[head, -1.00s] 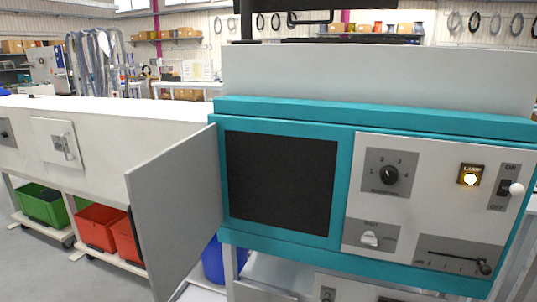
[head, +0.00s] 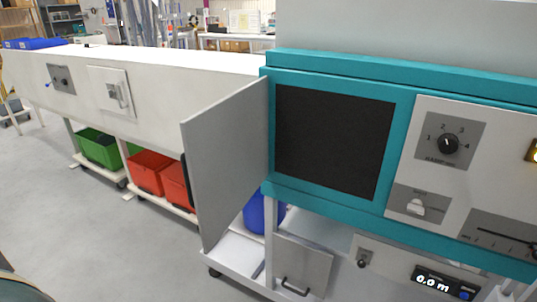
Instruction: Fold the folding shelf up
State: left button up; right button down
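No part in the head view is plainly the folding shelf. A grey panel with a dark bar handle (head: 302,268) shows below the teal cabinet (head: 330,75), near the bottom edge; I cannot tell whether it is a shelf, a drawer or a door. A pale flat surface (head: 318,228) lies behind and above it, partly hidden by the cabinet. Neither of my grippers is in view.
A grey door (head: 228,160) stands swung open at the cabinet's left, beside a dark opening (head: 333,142). A long white bench (head: 150,75) runs left, with green (head: 98,148) and red bins (head: 150,170) beneath. Open grey floor (head: 90,235) lies front left.

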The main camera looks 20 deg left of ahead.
aim_at(307, 267)
jog(key=i+j+z, duration=0.1)
jog(key=j+z, duration=0.2)
jog(key=j, duration=0.2)
jog(key=i+j+z, duration=0.1)
jog(key=j+z, duration=0.2)
jog(key=j, duration=0.2)
jog(key=j+z, duration=0.15)
jog(key=j, duration=1.5)
jog(key=l, duration=0.4)
jog(key=i, duration=0.05)
